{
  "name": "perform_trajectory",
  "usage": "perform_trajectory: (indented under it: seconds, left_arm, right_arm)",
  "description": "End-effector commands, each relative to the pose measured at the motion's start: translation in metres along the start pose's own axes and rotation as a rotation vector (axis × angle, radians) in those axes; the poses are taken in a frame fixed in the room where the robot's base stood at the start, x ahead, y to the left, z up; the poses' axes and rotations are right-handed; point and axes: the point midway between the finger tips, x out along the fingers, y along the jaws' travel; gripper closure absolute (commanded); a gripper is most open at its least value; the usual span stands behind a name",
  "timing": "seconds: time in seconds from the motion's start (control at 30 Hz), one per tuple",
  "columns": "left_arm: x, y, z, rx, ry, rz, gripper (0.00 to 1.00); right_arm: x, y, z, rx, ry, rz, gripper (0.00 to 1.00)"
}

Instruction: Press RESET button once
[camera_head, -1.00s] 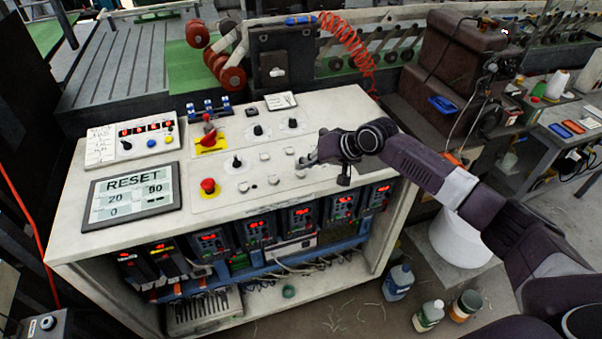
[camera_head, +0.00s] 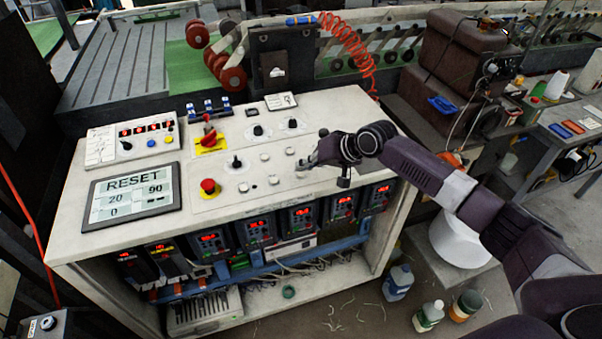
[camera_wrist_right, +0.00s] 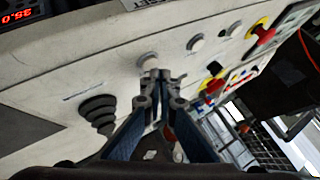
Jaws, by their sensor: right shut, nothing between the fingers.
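The control desk (camera_head: 210,215) has a pale top with several small round white buttons, and no RESET label can be read beside any of them. A screen (camera_head: 131,196) at its left shows the word RESET. My right gripper (camera_head: 308,162) is over the right part of the desk top, close to the surface, shut and empty. In the right wrist view its fingertips (camera_wrist_right: 160,78) are right at a white button (camera_wrist_right: 148,60) and partly cover it; I cannot tell whether they touch it. My left gripper is not in view.
A red mushroom button (camera_head: 208,186), a red switch on a yellow plate (camera_head: 209,140) and black knobs (camera_head: 258,131) stand up from the desk. In the right wrist view a black stepped knob (camera_wrist_right: 98,112) is left of my fingers. Bottles (camera_head: 428,316) stand on the floor at right.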

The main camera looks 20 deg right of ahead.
Motion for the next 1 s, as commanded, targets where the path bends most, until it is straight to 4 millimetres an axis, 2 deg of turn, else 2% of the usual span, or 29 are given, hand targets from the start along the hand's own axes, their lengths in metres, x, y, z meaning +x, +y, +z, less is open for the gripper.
perform_trajectory:
  seconds: [1.0]
  left_arm:
    - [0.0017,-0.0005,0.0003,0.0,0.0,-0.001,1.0]
  right_arm:
    - [0.0068,0.0045,0.0046,0.001,0.001,-0.001,1.0]
